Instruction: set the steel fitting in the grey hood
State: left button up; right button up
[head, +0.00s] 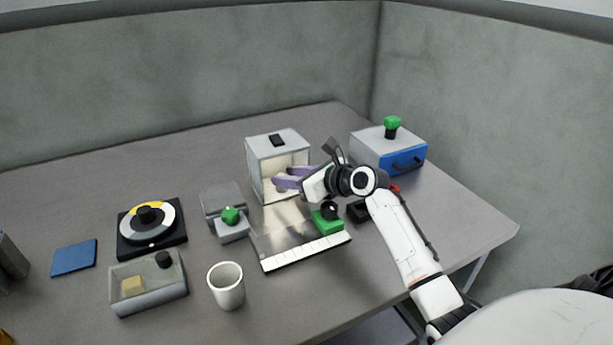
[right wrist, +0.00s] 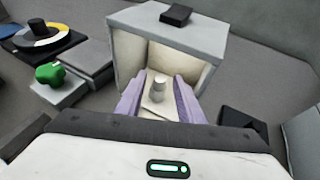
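The grey hood (head: 278,142) stands at the back middle of the table, with a black block on top and an open, cream-lined front. It also shows in the right wrist view (right wrist: 178,32). My right gripper (head: 287,180) reaches into the open front with its purple fingers. In the right wrist view the fingers (right wrist: 159,90) are apart. The steel fitting (right wrist: 158,88), a small stepped cylinder, stands upright between them at the hood's opening, with narrow gaps seeming to show on both sides. The fitting is hard to make out in the head view. My left gripper is out of view.
A clear panel with a white striped front edge (head: 307,252) lies before the hood. A grey box with a green knob (head: 231,215) is to its left, and a blue-fronted box (head: 402,160) to its right. A white cup (head: 227,286), dial (head: 150,222) and blue pad (head: 74,258) stand further left.

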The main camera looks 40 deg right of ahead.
jog(key=v, duration=0.9)
jog(key=shift+p, duration=0.3)
